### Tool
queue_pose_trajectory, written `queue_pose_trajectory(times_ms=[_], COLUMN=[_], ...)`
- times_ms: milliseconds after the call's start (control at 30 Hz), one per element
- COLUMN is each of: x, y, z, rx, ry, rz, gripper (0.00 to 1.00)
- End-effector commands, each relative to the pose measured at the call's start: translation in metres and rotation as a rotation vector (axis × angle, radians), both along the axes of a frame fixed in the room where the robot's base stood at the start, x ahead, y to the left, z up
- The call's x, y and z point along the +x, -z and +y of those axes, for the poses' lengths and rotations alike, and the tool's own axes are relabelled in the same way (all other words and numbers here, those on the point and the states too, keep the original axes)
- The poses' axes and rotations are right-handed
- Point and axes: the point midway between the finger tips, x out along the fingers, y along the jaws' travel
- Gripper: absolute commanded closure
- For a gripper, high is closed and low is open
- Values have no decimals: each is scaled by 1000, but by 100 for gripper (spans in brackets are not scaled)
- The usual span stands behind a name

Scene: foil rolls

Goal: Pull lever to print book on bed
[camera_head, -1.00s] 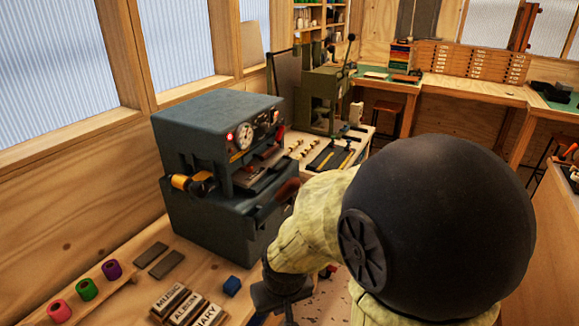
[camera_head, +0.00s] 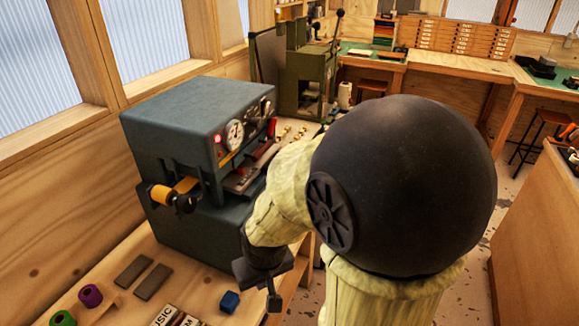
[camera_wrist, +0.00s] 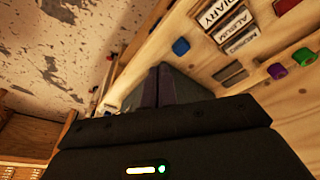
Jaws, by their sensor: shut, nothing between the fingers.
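The dark blue-grey press (camera_head: 185,125) stands on the wooden bench in the head view, with a round gauge, a red light and a yellow foil roll (camera_head: 172,190) at its front left. A small red handle (camera_head: 272,128) shows at its right side; I cannot tell if it is the lever. A flat reddish-brown item (camera_head: 240,178), perhaps the book, lies on the press bed. My gripper (camera_head: 273,300) is shut and empty, low in front of the press and apart from it. Its fingers show in the wrist view (camera_wrist: 165,82). My arm hides the press's lower right.
A blue cube (camera_head: 229,302), grey bars (camera_head: 143,278) and coloured rolls (camera_head: 90,295) lie on the bench. Word blocks (camera_wrist: 233,42) show in the wrist view. A green machine (camera_head: 307,80) stands behind the press. Floor shows at the right, before a wooden cabinet (camera_head: 540,230).

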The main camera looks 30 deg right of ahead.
Motion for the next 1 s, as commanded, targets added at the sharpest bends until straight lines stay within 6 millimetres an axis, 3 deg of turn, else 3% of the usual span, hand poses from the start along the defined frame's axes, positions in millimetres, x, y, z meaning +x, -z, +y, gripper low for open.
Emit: queue_pose_trajectory(times_ms=[267, 467, 800, 1000], x=[1, 28, 103, 124], y=[-2, -37, -172, -253], z=[-1, -16, -92, -142], rx=[0, -7, 43, 97], ry=[-2, -44, -284, -469], rz=[1, 23, 82, 59], gripper=[100, 100, 100, 100])
